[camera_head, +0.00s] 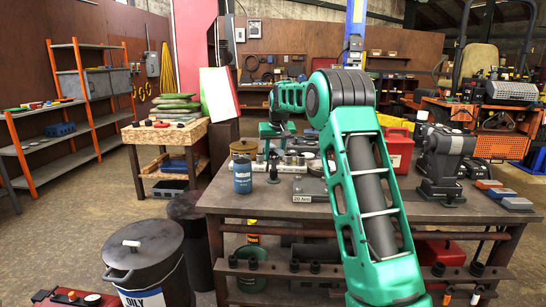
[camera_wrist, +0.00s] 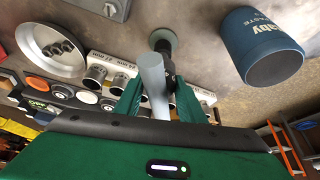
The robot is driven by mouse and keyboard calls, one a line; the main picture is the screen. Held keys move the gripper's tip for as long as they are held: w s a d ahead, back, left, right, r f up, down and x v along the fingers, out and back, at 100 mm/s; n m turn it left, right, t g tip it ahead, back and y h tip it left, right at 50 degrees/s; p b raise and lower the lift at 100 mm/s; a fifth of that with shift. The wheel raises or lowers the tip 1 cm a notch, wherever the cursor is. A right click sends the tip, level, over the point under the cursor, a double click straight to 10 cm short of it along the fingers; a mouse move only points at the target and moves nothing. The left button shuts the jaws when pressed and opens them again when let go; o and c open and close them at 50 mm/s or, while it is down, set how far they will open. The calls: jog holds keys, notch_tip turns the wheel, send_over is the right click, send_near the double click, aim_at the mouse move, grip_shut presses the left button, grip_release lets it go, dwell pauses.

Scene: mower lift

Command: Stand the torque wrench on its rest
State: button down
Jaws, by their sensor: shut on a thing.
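My gripper (camera_wrist: 157,97) has its two green fingers closed around a pale grey rod, which I take to be the torque wrench (camera_wrist: 153,78). The rod's near end points towards the wrist camera. Just beyond it a dark post rises from a round green foot (camera_wrist: 163,38) on the bench; it looks like the rest. I cannot tell whether rod and post touch. In the head view my gripper (camera_head: 272,131) is over the back left of the bench, and the wrench is too small to make out.
A blue can (camera_head: 242,174) stands on the workbench (camera_head: 275,204), close beside the gripper. A socket row (camera_wrist: 100,73) and a metal dish (camera_wrist: 50,46) lie on the other side. A 20 Nm block (camera_head: 304,196), a red toolbox (camera_head: 398,150) and a grey machine (camera_head: 441,160) share the bench.

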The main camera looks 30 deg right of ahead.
jog(key=shift+f, duration=0.3)
dwell(0.5)
jog(key=c, duration=1.2)
grip_release()
jog(key=shift+o, duration=0.6)
jog(key=shift+f, duration=0.2)
jog(key=v, duration=1.1)
jog(key=shift+w, duration=0.2)
jog(key=s+a+f+m+g, duration=0.1)
jog(key=s+f, duration=0.1)
jog(key=s, duration=1.2)
jog(key=s+a+f+m+g, duration=0.1)
jog(key=s+f+g, duration=0.1)
jog(key=s, duration=1.2)
jog(key=s+a+f, duration=0.2)
jog(key=s+f, duration=0.2)
jog(key=s, duration=0.5)
jog(key=s+a+f+g+y, duration=0.1)
jog(key=s+a+f, duration=0.2)
jog(key=s, duration=0.6)
jog(key=s+a+f, duration=0.2)
jog(key=s+f, duration=0.3)
jog(key=s, duration=0.4)
jog(key=shift+a+m+g+y, duration=0.4)
